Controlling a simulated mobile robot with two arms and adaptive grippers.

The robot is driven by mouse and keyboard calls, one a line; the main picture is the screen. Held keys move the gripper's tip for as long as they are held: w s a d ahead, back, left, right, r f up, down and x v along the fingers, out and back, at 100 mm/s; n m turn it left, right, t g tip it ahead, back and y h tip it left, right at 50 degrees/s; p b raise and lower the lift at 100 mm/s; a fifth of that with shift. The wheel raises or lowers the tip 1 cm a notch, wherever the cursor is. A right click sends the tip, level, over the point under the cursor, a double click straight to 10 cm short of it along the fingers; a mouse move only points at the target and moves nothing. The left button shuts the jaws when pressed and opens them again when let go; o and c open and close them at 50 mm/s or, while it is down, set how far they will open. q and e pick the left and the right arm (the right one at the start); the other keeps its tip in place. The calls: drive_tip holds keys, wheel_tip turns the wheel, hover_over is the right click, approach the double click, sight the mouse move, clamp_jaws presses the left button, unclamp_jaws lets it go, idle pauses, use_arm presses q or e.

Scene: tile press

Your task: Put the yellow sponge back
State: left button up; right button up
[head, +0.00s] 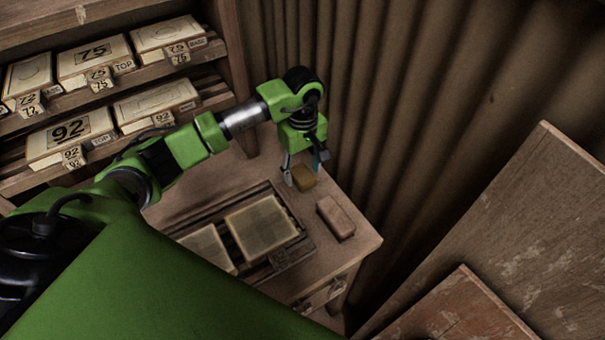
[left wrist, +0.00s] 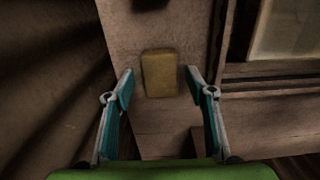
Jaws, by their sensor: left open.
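The yellow sponge (head: 304,178) lies near the back end of the wooden table, close to the corrugated wall. It also shows in the left wrist view (left wrist: 159,73) as a dull yellow block on the bare wood. My left gripper (head: 303,177) is open above the sponge, pointing down. In the left wrist view the two teal-padded fingers (left wrist: 160,83) stand apart, one on each side of the sponge's near end, with gaps between them and it. Whether the fingertips are level with the sponge I cannot tell. My right gripper is not in view.
A reddish-brown block (head: 336,217) lies beside the sponge on the table (head: 357,242). A wooden tray (head: 291,257) with pale tiles is left of it. A shelf (head: 110,95) with numbered boxes stands at upper left. The corrugated wall (head: 400,110) is close behind.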

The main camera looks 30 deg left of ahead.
sight(303, 174)
use_arm(q)
wheel_tip(303, 174, up, 10)
drive_tip(key=b, duration=0.2)
idle(0.5)
